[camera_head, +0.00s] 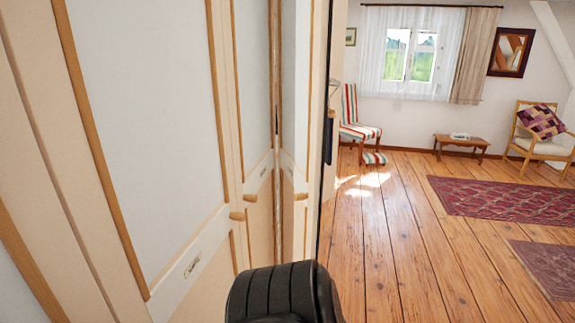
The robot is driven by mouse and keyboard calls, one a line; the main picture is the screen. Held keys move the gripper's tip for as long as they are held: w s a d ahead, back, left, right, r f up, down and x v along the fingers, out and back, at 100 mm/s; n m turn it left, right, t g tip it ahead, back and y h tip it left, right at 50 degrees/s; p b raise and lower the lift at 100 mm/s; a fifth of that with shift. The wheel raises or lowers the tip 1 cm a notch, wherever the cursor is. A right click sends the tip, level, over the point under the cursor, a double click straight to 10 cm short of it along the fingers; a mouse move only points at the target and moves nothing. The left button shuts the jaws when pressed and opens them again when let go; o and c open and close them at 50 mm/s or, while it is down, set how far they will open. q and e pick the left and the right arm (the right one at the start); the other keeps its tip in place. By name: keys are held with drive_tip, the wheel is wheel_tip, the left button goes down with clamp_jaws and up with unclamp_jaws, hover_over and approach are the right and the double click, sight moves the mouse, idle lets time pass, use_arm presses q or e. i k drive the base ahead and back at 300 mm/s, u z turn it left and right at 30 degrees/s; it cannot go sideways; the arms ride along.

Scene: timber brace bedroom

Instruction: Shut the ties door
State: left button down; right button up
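A tall cream wardrobe with pale panels and orange-brown trim fills the left side. Its large near door (140,130) carries a small label (192,265), too small to read. A narrower door panel (297,90) stands at an angle to the right, with a dark vertical gap (276,110) beside it. Small wooden knobs (237,215) show near the gap. I cannot tell which door is the ties door, or how far it is open. Neither gripper can be made out. A black ribbed part, probably of my arm, shows at the bottom centre.
The plank floor (385,250) is clear right of the wardrobe. Red patterned rugs (500,200) lie at the right. A striped chair (358,115), a low table (460,146) and an armchair (540,135) stand by the far wall, near a curtained window (410,60).

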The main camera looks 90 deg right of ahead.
sight(304, 28)
drive_tip(key=z, duration=2.8)
